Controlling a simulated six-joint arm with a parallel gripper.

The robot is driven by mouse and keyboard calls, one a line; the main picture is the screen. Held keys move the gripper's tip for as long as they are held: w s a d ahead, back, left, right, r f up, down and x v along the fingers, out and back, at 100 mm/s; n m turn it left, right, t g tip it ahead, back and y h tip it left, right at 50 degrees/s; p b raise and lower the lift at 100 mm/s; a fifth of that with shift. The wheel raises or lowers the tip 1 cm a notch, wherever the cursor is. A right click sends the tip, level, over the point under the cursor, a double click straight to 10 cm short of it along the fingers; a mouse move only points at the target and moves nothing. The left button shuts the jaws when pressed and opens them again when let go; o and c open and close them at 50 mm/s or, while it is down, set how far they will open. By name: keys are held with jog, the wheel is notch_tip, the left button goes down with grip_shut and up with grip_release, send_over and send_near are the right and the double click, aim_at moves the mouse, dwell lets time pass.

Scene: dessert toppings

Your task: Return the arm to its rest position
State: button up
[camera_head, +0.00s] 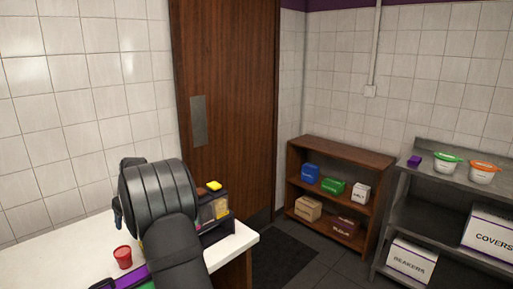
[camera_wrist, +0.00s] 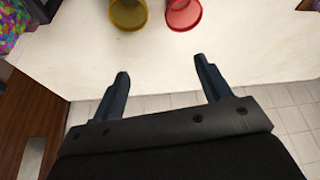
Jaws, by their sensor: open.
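My gripper (camera_wrist: 163,84) shows in the wrist view with its two dark fingers wide apart and nothing between them. It is over the edge of the white counter (camera_wrist: 235,50). A yellow cup (camera_wrist: 128,14) and a red cup (camera_wrist: 182,14) stand on the counter beyond the fingertips, clear of them. In the head view my arm covers much of the counter, and most of the gripper is hidden behind it. The red cup (camera_head: 123,257) stands to the left of my arm there.
A topping dispenser (camera_head: 214,212) with a yellow block (camera_head: 214,185) on top stands at the counter's right end. A wooden shelf (camera_head: 340,156) with several boxes and a metal rack (camera_head: 430,200) with tubs stand to the right. A brown door (camera_head: 225,100) is behind.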

jog(key=shift+n+g, duration=0.3)
jog(key=shift+n, duration=0.6)
jog(key=s+a+f, duration=0.1)
jog(key=a+f, duration=0.2)
jog(key=a, duration=0.2)
jog(key=s+a+f, duration=0.1)
jog(key=a+f, duration=0.3)
jog(key=a, duration=0.2)
jog(key=s+a+f, duration=0.2)
jog(key=a+f, duration=0.1)
jog(key=a, duration=0.2)
jog(key=shift+a+f, duration=0.3)
jog(key=shift+a, duration=0.1)
jog(key=shift+a+f, duration=0.1)
jog(key=shift+f, duration=1.3)
